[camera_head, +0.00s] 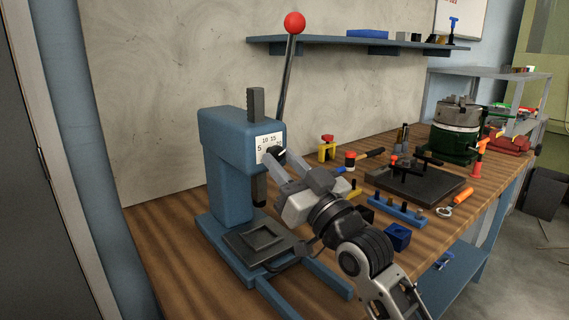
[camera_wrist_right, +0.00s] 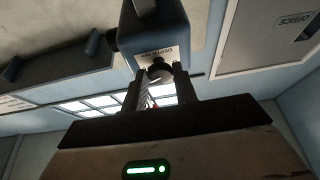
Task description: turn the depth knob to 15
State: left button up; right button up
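The blue arbor press (camera_head: 225,165) stands upright at the left end of the bench. Its white dial plate (camera_head: 268,143) shows 5, 10 and 15. The small dark depth knob (camera_head: 279,152) sits on this plate; its pointer's exact setting is too small to read. My right gripper (camera_head: 280,158) is at the knob, its fingers apart. In the right wrist view the knob (camera_wrist_right: 159,72) shows between the fingertips (camera_wrist_right: 159,82), below a label reading DEPTH MM; whether the fingers touch it is unclear. My left gripper is not in view.
The press's red-balled lever (camera_head: 294,23) rises above the knob. To the right on the bench are a yellow-and-red part (camera_head: 327,149), a dark plate (camera_head: 415,186), a blue peg rail (camera_head: 398,211), a small blue box (camera_head: 397,237) and a green machine (camera_head: 456,135).

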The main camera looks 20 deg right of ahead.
jog(key=shift+n, duration=0.3)
jog(key=n+y, duration=0.2)
jog(key=n, duration=0.1)
jog(key=shift+d+n+g, duration=0.15)
jog(key=shift+n+g, duration=0.15)
jog(key=shift+g, duration=0.1)
jog(key=n+g+y, duration=0.1)
jog(key=n, duration=0.1)
jog(key=n+y, duration=0.1)
jog(key=n, duration=0.1)
jog(key=shift+w+d+r+n+g+p, duration=0.1)
jog(key=shift+d+r+n+g+p, duration=0.05)
jog(key=shift+n+g+p, duration=0.2)
jog(key=shift+n, duration=0.45)
jog(key=shift+r+n+g+y+p, duration=0.1)
jog(key=shift+n+g+y+p, duration=0.2)
jog(key=shift+n+g+p, duration=0.25)
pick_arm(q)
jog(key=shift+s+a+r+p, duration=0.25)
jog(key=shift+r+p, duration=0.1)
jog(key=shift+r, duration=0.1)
pick_arm(e)
jog(key=shift+n, duration=0.75)
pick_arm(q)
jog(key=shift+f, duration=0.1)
